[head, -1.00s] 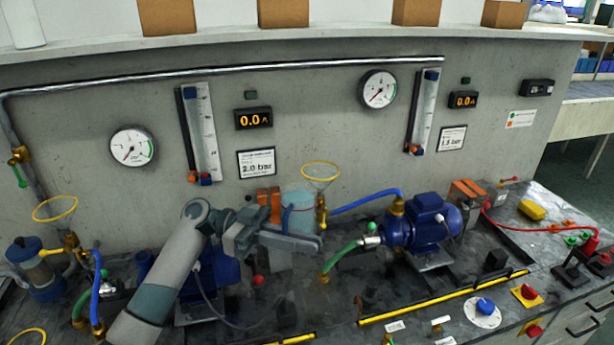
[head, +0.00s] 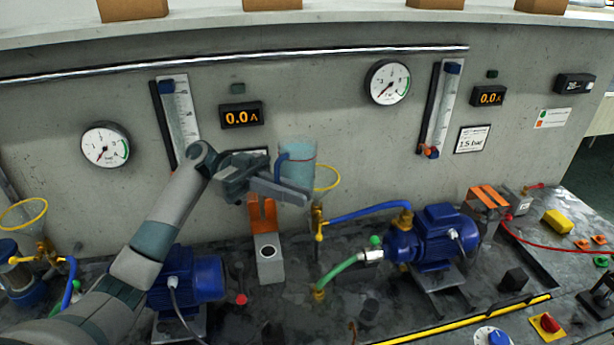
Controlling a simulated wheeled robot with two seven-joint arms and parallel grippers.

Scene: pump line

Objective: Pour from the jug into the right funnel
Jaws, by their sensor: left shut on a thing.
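My left gripper (head: 283,185) is shut on the jug (head: 297,157), a clear vessel with blue liquid and a blue handle. The jug is upright and raised, in front of the grey wall. The right funnel (head: 328,178), with a yellow rim, is just right of the jug and partly hidden behind it. A brass valve (head: 318,222) sits under that funnel. The left funnel (head: 23,214), also yellow-rimmed, is at the far left. My right gripper is not in view.
An orange and grey stand (head: 268,250) is below the jug. Blue pumps stand on the bench, one at the right (head: 435,240) and one at the left (head: 190,275). A blue hose (head: 362,214) runs right from the valve. Gauges and displays are on the wall.

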